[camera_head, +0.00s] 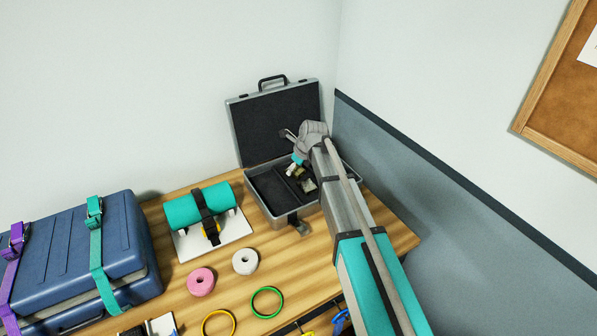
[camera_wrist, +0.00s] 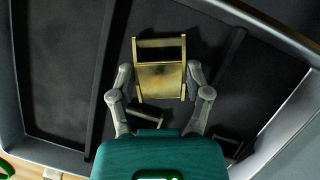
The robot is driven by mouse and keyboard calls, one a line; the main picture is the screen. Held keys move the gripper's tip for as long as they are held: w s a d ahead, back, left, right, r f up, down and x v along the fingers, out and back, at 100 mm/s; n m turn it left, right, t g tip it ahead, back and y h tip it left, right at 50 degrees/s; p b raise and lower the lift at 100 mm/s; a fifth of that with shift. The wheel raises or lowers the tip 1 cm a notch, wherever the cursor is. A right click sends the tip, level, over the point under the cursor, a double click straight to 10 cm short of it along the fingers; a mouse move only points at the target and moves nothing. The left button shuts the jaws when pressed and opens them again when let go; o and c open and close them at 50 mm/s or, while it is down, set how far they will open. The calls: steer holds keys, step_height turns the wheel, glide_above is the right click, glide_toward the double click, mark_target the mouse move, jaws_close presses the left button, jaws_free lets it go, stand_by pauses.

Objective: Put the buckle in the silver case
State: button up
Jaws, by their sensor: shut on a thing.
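The silver case (camera_head: 268,124) stands open at the back of the table, its dark lid raised against the wall. Its dark interior, split by dividers, fills much of the wrist view (camera_wrist: 57,70). A brass buckle (camera_wrist: 160,80) with a rectangular frame sits between the fingers of my gripper (camera_wrist: 160,76), which is shut on it. The buckle is over the middle part of the case; I cannot tell whether it touches the floor. In the head view my gripper (camera_head: 299,172) is at the case's right part, partly hidden by my arm.
A teal roll with a black strap (camera_head: 199,207) lies left of the case. A blue suitcase (camera_head: 125,240), pink ring (camera_head: 201,282), white ring (camera_head: 245,262) and green ring (camera_head: 267,302) are nearer. A grey wall panel borders the right.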

mark_target(297, 169)
steer(key=shift+f, duration=0.15)
steer(key=o, duration=1.3)
steer(key=shift+r, duration=0.25)
steer(key=p+v, duration=1.1)
steer(key=v, duration=0.1)
steer(key=shift+w, duration=0.1)
stand_by(0.6)
